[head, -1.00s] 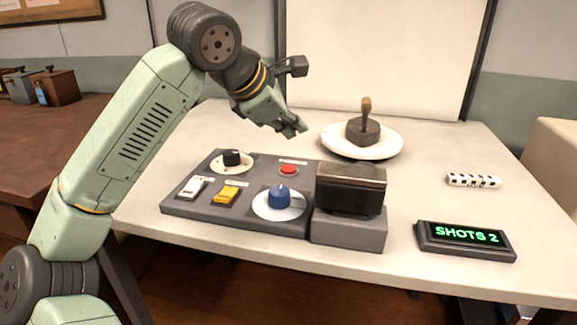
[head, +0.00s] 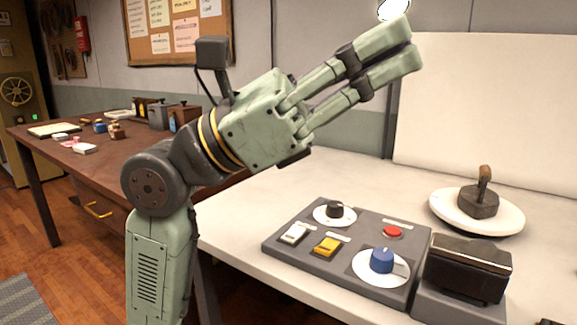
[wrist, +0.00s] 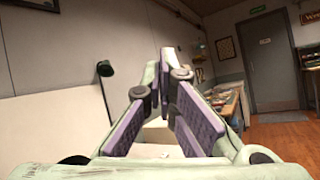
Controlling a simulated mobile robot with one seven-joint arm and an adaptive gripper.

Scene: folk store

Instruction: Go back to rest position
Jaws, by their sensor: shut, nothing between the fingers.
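My gripper (head: 400,52) is raised above the white table in the head view, its fingers shut and empty, pointing up and to the right. It also shows in the wrist view (wrist: 170,72), with the fingertips together and nothing between them. My arm is bent, with the wrist high at the left of the control panel. The gripper is clear of the panel and touches nothing.
On the white table (head: 245,215), a grey control panel (head: 290,255) carries knobs, switches and a red button (head: 393,231). Right of it are a dark box (head: 468,267) and an iron-like block (head: 478,202) on a white disc (head: 450,212). A brown table (head: 45,135) with small objects stands left.

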